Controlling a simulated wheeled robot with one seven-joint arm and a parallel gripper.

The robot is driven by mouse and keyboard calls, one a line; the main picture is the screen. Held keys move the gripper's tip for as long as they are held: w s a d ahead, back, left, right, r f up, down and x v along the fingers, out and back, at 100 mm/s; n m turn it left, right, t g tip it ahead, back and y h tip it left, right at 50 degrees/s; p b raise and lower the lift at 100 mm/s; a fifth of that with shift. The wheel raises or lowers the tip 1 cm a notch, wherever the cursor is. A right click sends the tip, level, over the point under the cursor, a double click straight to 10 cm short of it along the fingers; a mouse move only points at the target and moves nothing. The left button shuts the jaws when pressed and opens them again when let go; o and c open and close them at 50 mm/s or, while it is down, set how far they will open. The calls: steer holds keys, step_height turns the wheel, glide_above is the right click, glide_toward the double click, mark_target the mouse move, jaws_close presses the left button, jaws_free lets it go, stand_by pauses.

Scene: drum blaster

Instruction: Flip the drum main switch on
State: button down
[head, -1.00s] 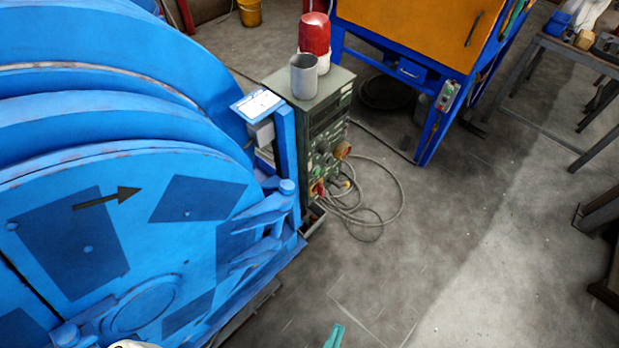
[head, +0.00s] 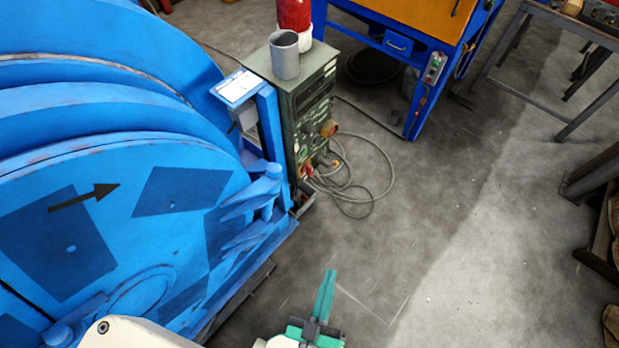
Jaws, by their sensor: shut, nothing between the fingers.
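The big blue drum blaster (head: 150,235) fills the left side of the head view. Beside its right edge stands a dark green control cabinet (head: 314,92) with knobs, small controls and plugs on its front. A large round reddish knob (head: 328,128) shows on that front, seen at a steep angle. I cannot tell which control is the main switch or how it is set. My gripper (head: 329,274), with green fingers, is at the bottom centre, below the cabinet in the picture and apart from it. Its fingers are together and empty.
A white label plate (head: 237,87) sits on a blue post. Cables (head: 372,185) lie coiled on the floor. A blue-and-orange machine (head: 430,30) stands behind. The floor at right centre is clear.

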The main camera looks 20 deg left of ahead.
mark_target(309, 171)
steer(key=w+a+f+n+g+y, duration=0.2)
steer(key=w+a+f+n+y, duration=0.1)
steer(key=w+f+n, duration=0.3)
steer(key=w+a+f+n+g+y, duration=0.3)
steer(key=w+f+n+y, duration=0.3)
steer(key=w+n, duration=0.4)
steer(key=w+a+f+n+g+y, duration=0.2)
steer(key=w+a+f+n+y, duration=0.2)
steer(key=w+n, duration=0.4)
steer(key=shift+w+a+f+g+y, duration=0.4)
steer(key=shift+w+a+f, duration=0.15)
steer(key=shift+w+f, duration=0.85)
steer(key=shift+w+a+r, duration=0.1)
steer(key=shift+w+r, duration=0.05)
steer(key=shift+r, duration=0.05)
steer(key=x, duration=0.3)
steer(key=w+d+x, duration=0.1)
steer(key=x, duration=0.3)
steer(key=w+x, duration=0.1)
steer(key=x, duration=0.2)
steer(key=shift+w, duration=0.25)
steer(key=shift+w+d, duration=0.3)
steer(key=shift+w, duration=0.35)
steer(key=shift+a, duration=0.15)
